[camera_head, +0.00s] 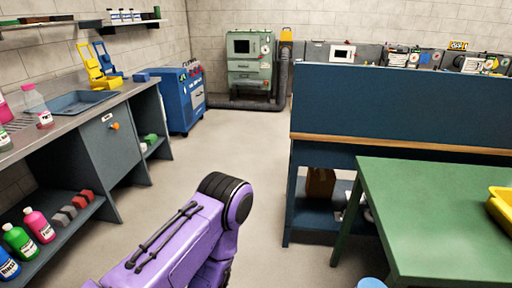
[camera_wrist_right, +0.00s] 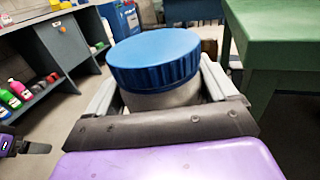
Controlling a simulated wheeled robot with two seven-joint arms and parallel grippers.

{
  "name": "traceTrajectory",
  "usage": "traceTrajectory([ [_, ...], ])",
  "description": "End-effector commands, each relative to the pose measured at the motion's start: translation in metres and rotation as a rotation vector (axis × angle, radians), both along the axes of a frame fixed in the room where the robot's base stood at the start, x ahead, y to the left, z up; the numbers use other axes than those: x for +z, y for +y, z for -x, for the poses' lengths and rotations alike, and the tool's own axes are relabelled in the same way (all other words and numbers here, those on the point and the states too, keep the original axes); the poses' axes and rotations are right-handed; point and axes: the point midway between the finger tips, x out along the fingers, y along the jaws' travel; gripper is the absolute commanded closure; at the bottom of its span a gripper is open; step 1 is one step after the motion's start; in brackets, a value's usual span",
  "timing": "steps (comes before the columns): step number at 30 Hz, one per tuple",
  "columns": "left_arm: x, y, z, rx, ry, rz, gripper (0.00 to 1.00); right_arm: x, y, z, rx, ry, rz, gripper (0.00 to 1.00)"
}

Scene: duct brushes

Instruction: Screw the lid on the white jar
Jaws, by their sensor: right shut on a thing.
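A jar with a pale grey-white body (camera_wrist_right: 165,98) is between the fingers of my right gripper (camera_wrist_right: 160,100) in the right wrist view. The gripper is shut on it. A wide blue ribbed lid (camera_wrist_right: 155,55) covers the jar's mouth and looks level with it. I cannot tell how tightly it sits. Part of what looks like my left gripper (camera_wrist_right: 30,147) shows at the left edge of the right wrist view, dark and purple; its fingers are not clear. Neither gripper shows clearly in the head view.
A green table (camera_head: 440,215) with a yellow tray (camera_head: 501,208) stands at the right, close to the held jar. A counter with a sink (camera_head: 85,102) and bottles runs along the left. A blue cart (camera_head: 182,100) stands behind. The floor between is clear.

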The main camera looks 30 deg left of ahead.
Motion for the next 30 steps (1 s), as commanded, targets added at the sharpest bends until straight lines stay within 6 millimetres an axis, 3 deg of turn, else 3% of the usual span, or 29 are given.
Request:
traceTrajectory([
  [3, 0.0, 0.003, 0.008, -0.026, 0.026, 0.007, 0.0, 0.0, 0.0, 0.0, 0.0, -0.001, -0.001, 1.0],
  [14, 0.0, 0.003, 0.007, -0.024, 0.022, 0.006, 0.0, 0.004, -0.006, -0.004, -0.034, 0.001, 0.0, 1.0],
  [20, 0.0, 0.003, 0.007, -0.024, 0.021, 0.006, 0.0, 0.019, -0.04, -0.018, -0.212, 0.006, 0.0, 1.0],
  [30, 0.0, 0.003, 0.007, -0.023, 0.02, 0.006, 0.0, 0.054, -0.125, -0.025, -0.62, 0.002, -0.001, 1.0],
])
